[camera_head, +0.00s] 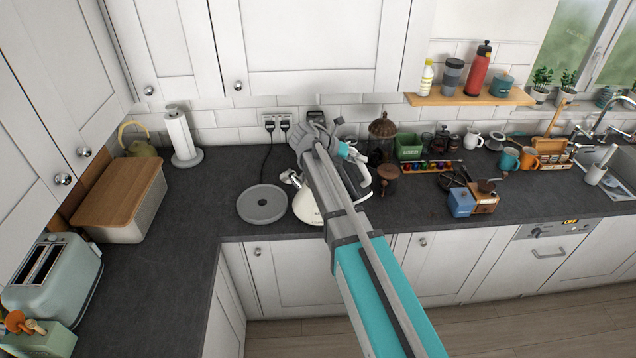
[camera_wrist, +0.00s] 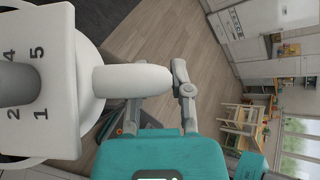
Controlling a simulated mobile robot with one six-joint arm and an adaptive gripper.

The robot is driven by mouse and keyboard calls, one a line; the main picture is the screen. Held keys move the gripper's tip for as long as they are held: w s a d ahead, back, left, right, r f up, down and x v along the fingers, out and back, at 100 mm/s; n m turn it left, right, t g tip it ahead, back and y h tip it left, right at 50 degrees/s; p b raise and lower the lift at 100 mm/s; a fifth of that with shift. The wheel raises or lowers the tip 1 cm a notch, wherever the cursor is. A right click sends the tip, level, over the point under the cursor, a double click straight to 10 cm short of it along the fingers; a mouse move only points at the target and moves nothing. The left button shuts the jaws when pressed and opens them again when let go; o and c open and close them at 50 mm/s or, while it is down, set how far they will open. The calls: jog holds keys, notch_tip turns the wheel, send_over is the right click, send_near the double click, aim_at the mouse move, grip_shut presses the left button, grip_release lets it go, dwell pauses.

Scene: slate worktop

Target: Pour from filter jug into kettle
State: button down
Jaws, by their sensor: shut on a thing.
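The filter jug (camera_wrist: 62,110) fills the left of the wrist view. It has a white top marked with numbers around a grey knob, and a pale rounded handle (camera_wrist: 130,80). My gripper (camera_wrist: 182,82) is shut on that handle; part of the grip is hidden. In the head view my arm covers the gripper, and a pale and dark part that may be the jug (camera_head: 358,180) shows beside the arm. The cream kettle (camera_head: 305,207) is on the worktop, partly behind my arm, with its spout toward the upper left. I cannot see into it.
A round grey base (camera_head: 262,204) lies left of the kettle. A paper towel roll (camera_head: 181,136) and wood-lidded bin (camera_head: 122,198) stand further left. A dark grinder (camera_head: 388,182), green box (camera_head: 409,147) and blue mill (camera_head: 461,203) stand to the right. The front edge is close.

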jog(key=shift+r, duration=0.15)
jog(key=shift+s+r, duration=0.1)
jog(key=shift+w, duration=0.2)
